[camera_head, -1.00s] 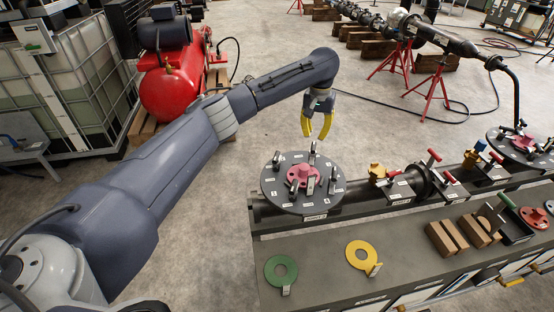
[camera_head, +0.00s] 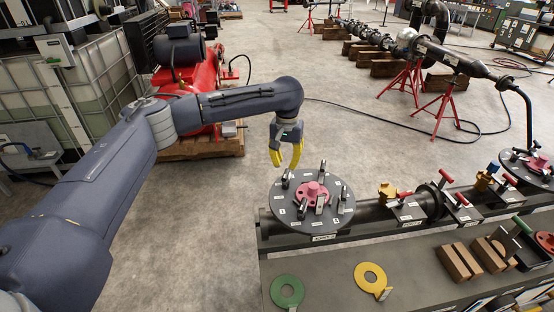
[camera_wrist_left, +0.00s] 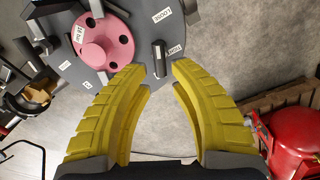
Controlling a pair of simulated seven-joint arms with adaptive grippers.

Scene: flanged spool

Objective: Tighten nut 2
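The dark round flange (camera_head: 335,220) of the spool lies face up, with a pink hub (camera_head: 313,191) at its centre and several upright metal studs around it. My left gripper (camera_head: 286,164) points down over the flange's back-left edge, just above a stud (camera_head: 286,180). In the left wrist view the yellow fingers (camera_wrist_left: 160,68) are spread open, and a stud with its nut (camera_wrist_left: 159,58) stands between and just beyond their tips. A small white label (camera_wrist_left: 175,50) sits beside it; its text is too small to read surely. My right gripper is not in view.
A dark pipe with red-handled clamps (camera_head: 446,177) runs right from the flange. A green ring (camera_head: 287,291) and a yellow ring (camera_head: 371,278) lie on the bench in front. A red compressor (camera_head: 190,90) stands behind my left arm. The floor behind the flange is clear.

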